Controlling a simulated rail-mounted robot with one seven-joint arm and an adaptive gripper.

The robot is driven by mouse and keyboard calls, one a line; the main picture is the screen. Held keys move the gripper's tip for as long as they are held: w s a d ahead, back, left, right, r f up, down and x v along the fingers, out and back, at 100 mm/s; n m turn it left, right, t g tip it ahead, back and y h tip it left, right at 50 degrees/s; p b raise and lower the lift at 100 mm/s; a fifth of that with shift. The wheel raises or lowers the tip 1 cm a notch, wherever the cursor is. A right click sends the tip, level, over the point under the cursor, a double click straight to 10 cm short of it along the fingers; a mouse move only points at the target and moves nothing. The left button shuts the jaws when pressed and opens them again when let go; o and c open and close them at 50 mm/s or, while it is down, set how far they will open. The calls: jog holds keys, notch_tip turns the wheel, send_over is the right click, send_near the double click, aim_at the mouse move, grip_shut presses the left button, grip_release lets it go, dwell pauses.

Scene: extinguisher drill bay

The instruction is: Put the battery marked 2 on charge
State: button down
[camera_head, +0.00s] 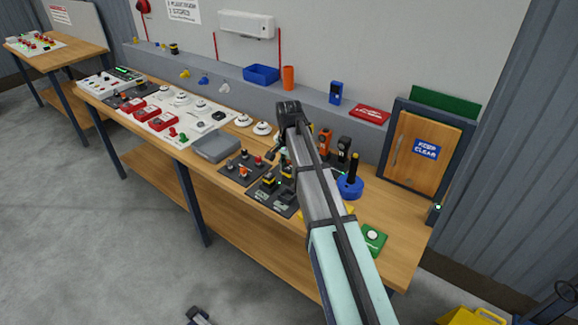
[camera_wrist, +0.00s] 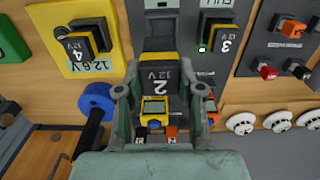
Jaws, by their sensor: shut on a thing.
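The battery marked 2 (camera_wrist: 160,80), black and yellow with "12 V" on it, is between the fingers of my gripper (camera_wrist: 164,92) in the wrist view. My gripper is shut on it. The battery is over the left part of a dark plate (camera_wrist: 192,62); I cannot tell whether it touches the plate. The battery marked 3 (camera_wrist: 222,42) sits on the right part of this plate, near a small green light and a label reading "FULL". In the head view, my arm partly hides the dark plate (camera_head: 262,203).
The battery marked 4 (camera_wrist: 82,46) sits on a yellow plate (camera_wrist: 45,18) reading 12.6 V. A blue round base with a black handle (camera_wrist: 97,100) stands close by. A panel with red and orange controls (camera_wrist: 285,50) and white discs (camera_wrist: 240,123) lie at the right.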

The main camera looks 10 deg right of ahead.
aim_at(288, 179)
jog(key=shift+w+a+f+b, duration=0.1)
jog(key=shift+w+f+b, duration=0.1)
jog(key=shift+f, duration=0.15)
jog(key=shift+w+a+f+b, duration=0.1)
jog(key=shift+f+b, duration=0.05)
jog(key=shift+f, duration=0.15)
jog(key=shift+s+d+f+b, duration=0.1)
jog(key=shift+f+b, duration=1.1)
jog(key=shift+f, duration=0.85)
jog(key=shift+p, duration=0.4)
jog(key=shift+f+b, duration=0.6)
jog(key=shift+f, duration=0.95)
dwell(1.3)
jog(key=shift+c, duration=1.6)
grip_release()
jog(key=shift+r, duration=0.1)
